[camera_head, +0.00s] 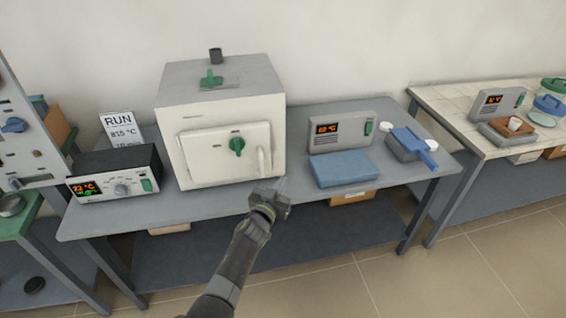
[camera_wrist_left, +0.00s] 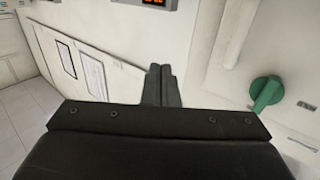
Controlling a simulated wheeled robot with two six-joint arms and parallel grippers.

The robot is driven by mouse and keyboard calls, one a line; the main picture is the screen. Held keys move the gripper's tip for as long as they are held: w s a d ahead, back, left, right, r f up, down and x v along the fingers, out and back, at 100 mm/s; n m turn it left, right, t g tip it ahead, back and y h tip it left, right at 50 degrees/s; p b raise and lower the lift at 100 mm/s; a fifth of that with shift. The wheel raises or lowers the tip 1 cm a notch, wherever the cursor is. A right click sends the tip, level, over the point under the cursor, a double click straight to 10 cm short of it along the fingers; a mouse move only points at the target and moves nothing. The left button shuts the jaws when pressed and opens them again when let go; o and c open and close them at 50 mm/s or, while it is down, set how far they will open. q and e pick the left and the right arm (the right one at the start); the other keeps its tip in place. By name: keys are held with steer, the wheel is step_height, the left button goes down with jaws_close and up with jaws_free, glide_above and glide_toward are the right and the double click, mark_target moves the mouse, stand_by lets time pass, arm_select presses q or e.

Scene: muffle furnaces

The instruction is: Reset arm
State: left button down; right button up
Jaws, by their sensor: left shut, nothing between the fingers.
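My left gripper (camera_head: 272,192) is shut and empty in the head view. It is in front of the lower right corner of the white muffle furnace (camera_head: 171,120). In the left wrist view its two fingers (camera_wrist_left: 162,84) are together, with nothing between them. The furnace door (camera_head: 205,165) is closed and has a green knob (camera_head: 237,146) and a pale vertical handle. The green knob also shows at the right of the left wrist view (camera_wrist_left: 266,93). I cannot tell whether the gripper touches the furnace. My right gripper is in neither view.
The grey bench (camera_head: 115,217) holds a controller (camera_head: 115,175) on the left. A second bench (camera_head: 447,108) is further right. The floor in front is clear.

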arm_select(q)
steer(key=s+a+f+n+g+y, duration=0.1)
steer(key=s+a+f+g+y, duration=0.1)
steer(key=s+a+f, duration=0.7)
steer(key=s+a+f+n+g+y, duration=0.1)
steer(key=s+a+f+g+y, duration=0.15)
steer(key=s+f, duration=0.7)
steer(key=s+a+f+n+g+y, duration=0.1)
steer(key=s+a+f+g+y, duration=0.3)
steer(key=f, duration=1)
steer(key=s+a+f+g, duration=0.2)
steer(key=s+a+f, duration=0.1)
steer(key=s, duration=1)
steer(key=s+a+f+n+g, duration=0.1)
steer(key=s+a+f, duration=0.3)
steer(key=s, duration=0.9)
steer(key=s+a+f+g+h, duration=0.1)
steer(key=s+a+f+g, duration=0.3)
steer(key=s, duration=0.9)
steer(key=shift+a+f+n+b, duration=0.25)
steer(key=shift+a+n+b, duration=0.05)
steer(key=shift+n, duration=0.1)
